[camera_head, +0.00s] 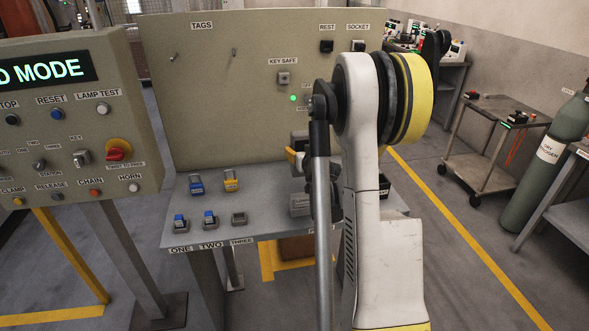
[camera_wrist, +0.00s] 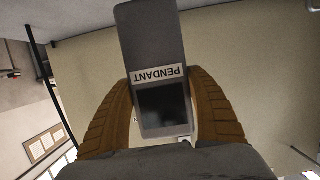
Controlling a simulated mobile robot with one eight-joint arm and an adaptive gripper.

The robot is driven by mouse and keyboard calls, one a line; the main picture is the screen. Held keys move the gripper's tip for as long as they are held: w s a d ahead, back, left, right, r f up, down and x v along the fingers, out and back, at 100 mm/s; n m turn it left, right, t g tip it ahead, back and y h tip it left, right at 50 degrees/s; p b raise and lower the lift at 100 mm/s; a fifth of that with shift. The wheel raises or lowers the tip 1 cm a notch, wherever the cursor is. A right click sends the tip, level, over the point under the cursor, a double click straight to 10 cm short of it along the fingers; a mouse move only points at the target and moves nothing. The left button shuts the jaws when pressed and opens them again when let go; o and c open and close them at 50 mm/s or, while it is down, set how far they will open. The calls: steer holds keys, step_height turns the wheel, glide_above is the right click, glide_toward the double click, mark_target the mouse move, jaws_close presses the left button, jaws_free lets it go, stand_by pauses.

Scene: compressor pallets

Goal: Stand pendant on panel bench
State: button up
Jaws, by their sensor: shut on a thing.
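The pendant (camera_wrist: 152,38) is a grey box with a dark screen and a PENDANT label, upside down in the wrist view. My gripper (camera_wrist: 161,82) is shut on it, with a brown ribbed finger on each side. In the head view my arm hides most of the gripper; an orange-brown finger part (camera_head: 293,156) shows left of the arm, above the bench. The panel bench (camera_head: 265,212) is a grey shelf below an upright beige panel (camera_head: 220,110). A grey block (camera_head: 300,205) sits on the bench by a partly hidden label.
Blue and yellow padlock-like items (camera_head: 196,185) (camera_head: 231,180) and several small devices stand on the bench's left half. A control console (camera_head: 75,140) is at left. A trolley (camera_head: 480,170) and a green gas cylinder (camera_head: 545,165) stand at right. My arm hides the bench's right part.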

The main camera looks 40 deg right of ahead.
steer(key=shift+w+a+f, duration=0.55)
steer(key=shift+w+a, duration=0.05)
steer(key=shift+w, duration=0.05)
steer(key=shift+f+b, duration=1.15)
steer(key=shift+f, duration=0.8)
steer(key=shift+f, duration=0.15)
steer(key=o, duration=1.4)
